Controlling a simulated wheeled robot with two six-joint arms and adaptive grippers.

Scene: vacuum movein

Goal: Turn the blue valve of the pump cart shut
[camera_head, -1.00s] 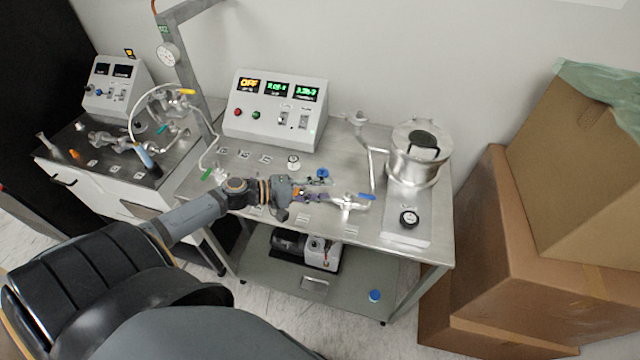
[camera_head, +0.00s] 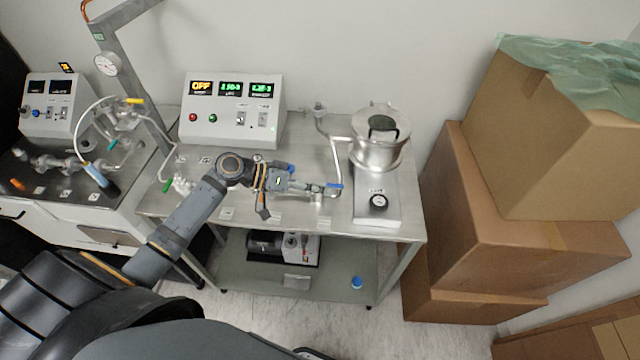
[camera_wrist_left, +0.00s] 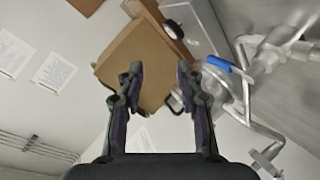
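The pump cart (camera_head: 385,222) is a steel table with pipes on top. A blue valve handle (camera_head: 333,186) sits on its steel pipe; a blue lever on piping also shows in the left wrist view (camera_wrist_left: 219,63), right of the fingers. A second blue part (camera_head: 290,168) shows just behind my gripper. My left gripper (camera_head: 278,185) is over the cart top, a little left of the blue handle. In the left wrist view its fingers (camera_wrist_left: 158,75) are apart with nothing between them. My right gripper is not in view.
A control box (camera_head: 230,110) stands at the cart's back. A steel chamber (camera_head: 380,145) and a gauge (camera_head: 378,203) are to the right. Cardboard boxes (camera_head: 500,210) are stacked right of the cart. A second cart with glassware (camera_head: 60,160) stands left. A green-handled valve (camera_head: 168,185) is near the left edge.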

